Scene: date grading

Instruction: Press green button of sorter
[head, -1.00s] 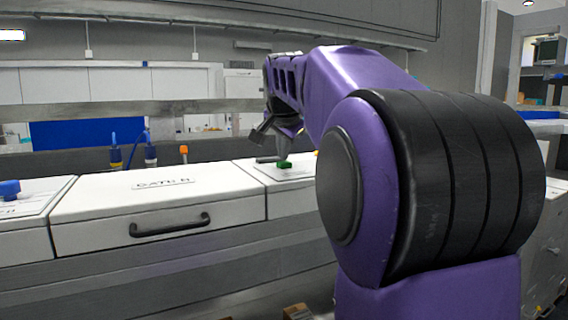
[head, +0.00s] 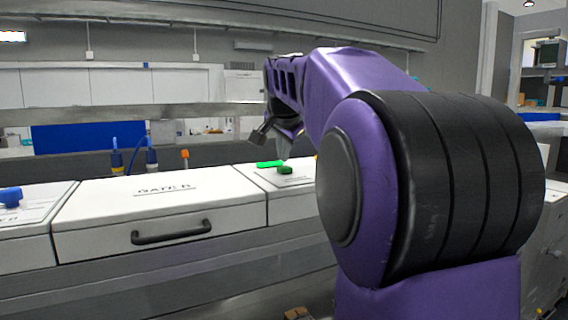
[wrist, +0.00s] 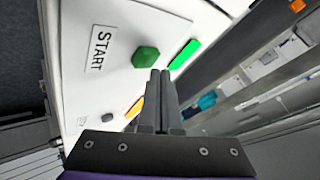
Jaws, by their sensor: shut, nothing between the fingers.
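The green button (head: 285,170) stands on the white sorter panel (head: 247,177), partly beside my arm in the head view. In the wrist view the green button (wrist: 146,57) sits next to a START label (wrist: 101,49). A bright green light bar (wrist: 184,55) is lit beside it; it also shows in the head view (head: 270,164). My gripper (head: 284,156) points down just above the button. In the wrist view its fingers (wrist: 160,73) are together and empty, tips close to the button's edge. I cannot tell whether they touch it.
A white GATE B box (head: 120,210) with a black handle (head: 171,232) stands left of the panel. A blue knob (head: 10,196) is at far left. A yellow part (wrist: 135,107) and a grey knob (wrist: 109,119) sit on the panel near my gripper.

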